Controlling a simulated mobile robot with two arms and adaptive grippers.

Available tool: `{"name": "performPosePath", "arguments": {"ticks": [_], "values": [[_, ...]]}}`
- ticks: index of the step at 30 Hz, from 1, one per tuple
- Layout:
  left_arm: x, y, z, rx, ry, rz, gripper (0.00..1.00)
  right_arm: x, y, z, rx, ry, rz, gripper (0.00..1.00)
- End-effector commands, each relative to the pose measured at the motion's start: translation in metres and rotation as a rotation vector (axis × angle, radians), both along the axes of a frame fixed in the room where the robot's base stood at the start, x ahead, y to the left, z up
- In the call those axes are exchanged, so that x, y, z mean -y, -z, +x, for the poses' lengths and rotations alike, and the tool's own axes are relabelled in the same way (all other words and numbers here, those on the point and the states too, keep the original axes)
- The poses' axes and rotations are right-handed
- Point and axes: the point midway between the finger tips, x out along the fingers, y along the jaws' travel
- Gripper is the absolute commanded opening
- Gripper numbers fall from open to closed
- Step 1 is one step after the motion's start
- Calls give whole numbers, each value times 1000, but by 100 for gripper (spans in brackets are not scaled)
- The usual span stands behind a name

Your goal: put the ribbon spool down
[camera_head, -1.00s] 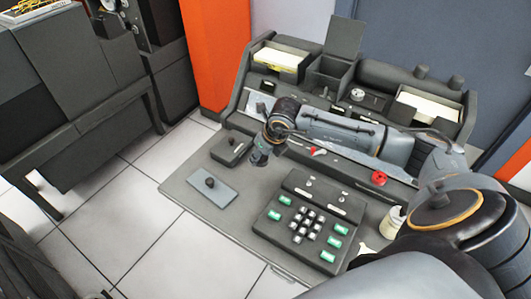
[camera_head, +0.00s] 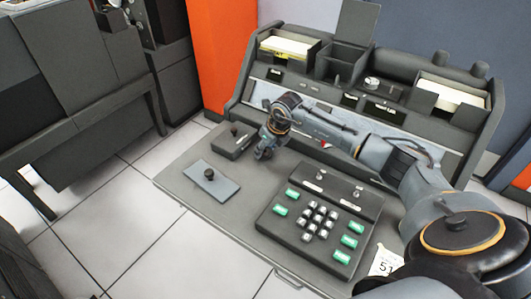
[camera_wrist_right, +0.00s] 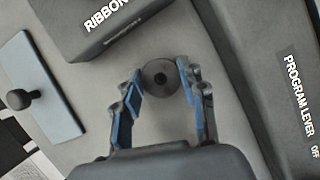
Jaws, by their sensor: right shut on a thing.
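The ribbon spool (camera_wrist_right: 160,77), a small dark round disc with a hub at its centre, sits between the blue-padded fingers of my right gripper (camera_wrist_right: 158,98) in the wrist view. The gripper is shut on it. In the head view my right gripper (camera_head: 263,153) points down over the desk, just right of a small dark box (camera_head: 229,143). The spool is too small to make out there. I cannot tell whether its underside touches the desk. My left gripper is not in view.
The box carries a label starting "RIBBON" (camera_wrist_right: 105,15) in the wrist view. A keypad unit (camera_head: 270,222) stands at front right. Bare desk (camera_head: 245,185) lies between plate and keypad.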

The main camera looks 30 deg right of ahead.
Motion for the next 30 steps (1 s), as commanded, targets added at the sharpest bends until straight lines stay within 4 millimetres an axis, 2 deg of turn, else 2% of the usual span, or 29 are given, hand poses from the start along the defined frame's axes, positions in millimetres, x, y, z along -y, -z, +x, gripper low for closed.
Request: {"name": "performPosePath", "arguments": {"ticks": [10, 11, 13, 14, 23, 26, 30], "values": [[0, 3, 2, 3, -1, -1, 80, 1, 3, 0, 1, 0, -1, 17], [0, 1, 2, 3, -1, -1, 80, 1, 2, 0, 2, 0, -1, 47], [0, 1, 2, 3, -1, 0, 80, 1, 2, 0, 1, 0, -1, 61], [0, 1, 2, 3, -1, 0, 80, 1, 2, 0, 1, 0, -1, 64], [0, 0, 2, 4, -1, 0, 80, 1, 0, 0, 2, 0, -1, 64], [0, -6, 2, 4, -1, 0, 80, 1, -7, 0, 2, 1, -2, 64], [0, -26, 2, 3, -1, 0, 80, 2, -28, -7, 2, 0, -3, 64]]}}
